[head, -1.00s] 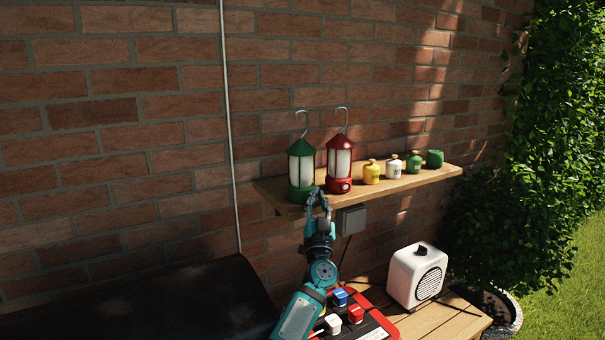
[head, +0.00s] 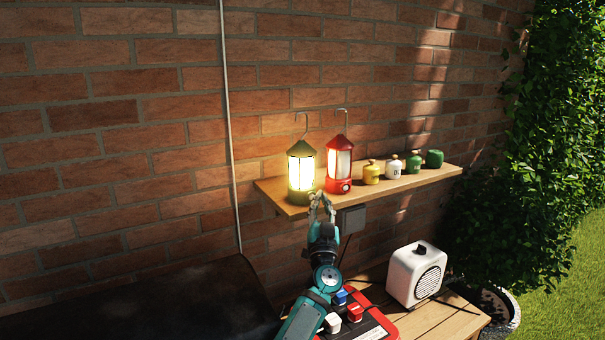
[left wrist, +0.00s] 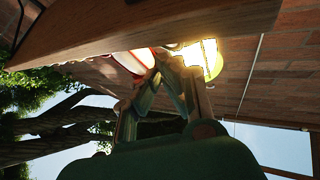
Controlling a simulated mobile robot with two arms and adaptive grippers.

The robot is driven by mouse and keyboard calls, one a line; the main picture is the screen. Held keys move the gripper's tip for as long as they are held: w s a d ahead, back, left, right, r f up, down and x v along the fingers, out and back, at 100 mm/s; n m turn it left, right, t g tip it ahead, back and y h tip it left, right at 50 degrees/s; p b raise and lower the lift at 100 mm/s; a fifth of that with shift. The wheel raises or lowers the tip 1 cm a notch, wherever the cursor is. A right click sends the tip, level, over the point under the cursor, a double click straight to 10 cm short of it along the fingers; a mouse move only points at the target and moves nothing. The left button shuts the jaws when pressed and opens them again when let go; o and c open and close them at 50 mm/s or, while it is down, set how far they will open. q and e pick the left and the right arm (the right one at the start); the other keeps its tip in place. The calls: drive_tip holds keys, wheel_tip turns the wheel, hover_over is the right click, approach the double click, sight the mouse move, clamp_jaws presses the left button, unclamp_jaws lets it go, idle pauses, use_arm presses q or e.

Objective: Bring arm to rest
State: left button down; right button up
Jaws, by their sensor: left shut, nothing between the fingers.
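My left gripper (head: 320,205) is shut and empty, just in front of the shelf edge, low and to the right of the left lantern. The left lantern (head: 301,170) stands upright on the wooden shelf (head: 405,184) and glows bright yellow. The red lantern (head: 340,165) stands unlit beside it on the right. In the left wrist view the closed fingers (left wrist: 168,65) point toward the lanterns, with the glowing lantern (left wrist: 212,60) to their right and the shelf (left wrist: 140,30) above. Whether the fingertips touch the lantern cannot be told. My right gripper is out of view.
Several small canisters, such as a yellow one (head: 371,174), stand along the shelf to the right. Below are a red case (head: 378,326), a white speaker (head: 406,276) and a wooden table (head: 453,318). A dark cover (head: 130,295) lies at lower left. The brick wall is behind.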

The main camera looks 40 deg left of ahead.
use_arm(q)
drive_tip(key=shift+s+d+p, duration=0.25)
drive_tip(key=shift+d+p, duration=0.2)
drive_tip(key=shift+d, duration=0.45)
drive_tip(key=shift+s+d+p, duration=0.25)
drive_tip(key=shift+d+p, duration=0.25)
drive_tip(key=shift+d, duration=0.4)
drive_tip(key=shift+s+d+p, duration=0.25)
drive_tip(key=shift+d+p, duration=0.2)
drive_tip(key=shift+d, duration=0.45)
